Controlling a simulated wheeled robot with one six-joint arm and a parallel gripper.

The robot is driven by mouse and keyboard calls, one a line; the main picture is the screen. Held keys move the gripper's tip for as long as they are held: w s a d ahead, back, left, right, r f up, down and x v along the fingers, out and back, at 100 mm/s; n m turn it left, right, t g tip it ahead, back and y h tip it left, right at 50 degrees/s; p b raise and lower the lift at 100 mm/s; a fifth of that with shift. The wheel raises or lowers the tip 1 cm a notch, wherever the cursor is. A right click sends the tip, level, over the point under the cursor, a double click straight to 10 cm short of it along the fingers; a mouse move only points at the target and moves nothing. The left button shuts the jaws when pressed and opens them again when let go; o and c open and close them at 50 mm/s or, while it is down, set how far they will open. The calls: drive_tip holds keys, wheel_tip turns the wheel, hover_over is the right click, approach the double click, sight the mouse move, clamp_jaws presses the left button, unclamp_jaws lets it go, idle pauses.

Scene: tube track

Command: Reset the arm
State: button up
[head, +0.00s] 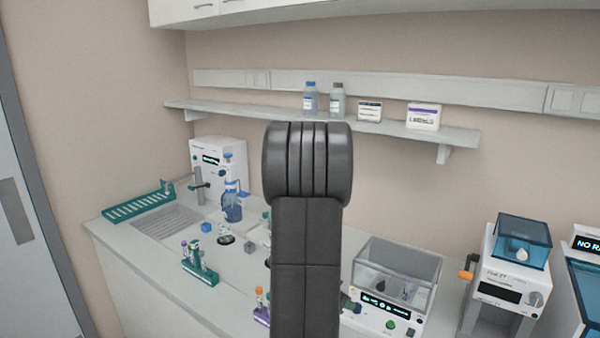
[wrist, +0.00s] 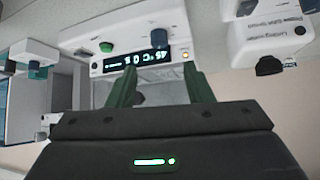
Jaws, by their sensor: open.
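My gripper (wrist: 161,84) shows in the wrist view as two dark green fingers spread apart, with nothing between them. Beyond the fingers is the white front panel of a water bath (wrist: 140,50), which appears upside down, with a lit display, a green button and a dark blue knob. A gap between the fingers and the panel cannot be judged. The same bath (head: 405,313) sits right of my arm.
A teal tube rack (head: 200,272) and a purple rack (head: 262,312) stand on the bench (head: 130,258) left of my arm. A blue-capped bottle (head: 232,208) is farther back. A blue-lidded device (head: 510,275) stands at right. A wall shelf (head: 240,118) runs behind.

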sight(357, 306)
drive_tip(key=x, duration=0.9)
drive_tip(key=shift+d+f, duration=0.15)
drive_tip(key=shift+f, duration=0.2)
drive_tip(key=shift+w+d+f, duration=0.1)
drive_tip(key=shift+w+d, duration=0.05)
drive_tip(key=shift+n+t+y, duration=0.5)
drive_tip(key=shift+n+y, duration=0.1)
drive_tip(key=shift+n, duration=0.4)
drive_tip(key=shift+d+n+t+y, duration=0.1)
drive_tip(key=shift+n+t+y, duration=0.2)
drive_tip(key=shift+n, duration=0.3)
drive_tip(key=shift+s+n+t+y+b, duration=0.2)
drive_tip(key=shift+n+t+y+b, duration=0.1)
drive_tip(key=shift+n+y+b, duration=0.5)
drive_tip(key=shift+d+n+y+b, duration=0.15)
drive_tip(key=shift+n+y+b, duration=0.15)
drive_tip(key=shift+n+b, duration=0.45)
drive_tip(key=shift+f+b, duration=0.1)
drive_tip(key=shift+b, duration=0.3)
drive_tip(key=shift+f+b, duration=0.1)
drive_tip(key=shift+b, duration=0.35)
drive_tip(key=shift+w+n+t+y+b, duration=0.1)
drive_tip(key=shift+n+t+y+b, duration=0.25)
drive_tip(key=shift+b, duration=0.45)
